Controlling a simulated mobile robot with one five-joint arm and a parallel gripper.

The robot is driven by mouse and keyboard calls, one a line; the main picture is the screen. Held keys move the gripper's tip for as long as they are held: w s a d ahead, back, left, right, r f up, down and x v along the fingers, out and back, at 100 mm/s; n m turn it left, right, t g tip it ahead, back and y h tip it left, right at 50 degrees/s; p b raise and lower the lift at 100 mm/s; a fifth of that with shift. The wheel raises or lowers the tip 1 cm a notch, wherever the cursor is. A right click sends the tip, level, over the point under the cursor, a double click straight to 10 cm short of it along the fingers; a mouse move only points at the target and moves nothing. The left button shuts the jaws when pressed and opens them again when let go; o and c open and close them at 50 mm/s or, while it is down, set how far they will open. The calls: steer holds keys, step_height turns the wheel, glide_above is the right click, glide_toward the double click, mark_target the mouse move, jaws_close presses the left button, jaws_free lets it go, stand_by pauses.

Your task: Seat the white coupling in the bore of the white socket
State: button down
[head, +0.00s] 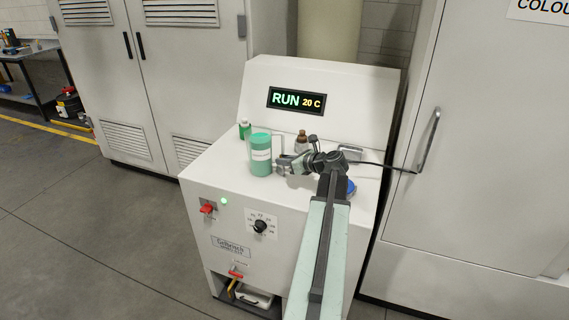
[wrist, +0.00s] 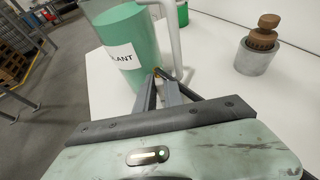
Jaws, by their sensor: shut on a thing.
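A white bent tube (wrist: 174,40) runs beside the green container and comes down to my fingertips; it also shows in the head view (head: 279,144). My gripper (wrist: 168,82) is shut on the white piece at the tube's lower end, which looks like the coupling. The fingers hide most of that piece. In the head view my gripper (head: 282,167) is low over the machine top, just right of the green container. I cannot make out the white socket or its bore in either view.
The green container (wrist: 132,48) with a white label stands close left of my fingers. A grey cylinder with a brown stepped top (wrist: 257,60) stands to the right. A small green bottle (head: 244,130) is at the back left. A blue round part (head: 351,187) lies near my arm.

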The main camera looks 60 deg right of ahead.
steer(key=shift+f, duration=0.25)
steer(key=c, duration=1.7)
jaws_free()
steer(key=shift+r, duration=0.1)
steer(key=shift+c, duration=0.2)
steer(key=shift+r, duration=0.35)
steer(key=p+v, duration=0.4)
steer(key=v, duration=0.8)
steer(key=shift+f+p, duration=0.15)
steer(key=shift+p, duration=0.2)
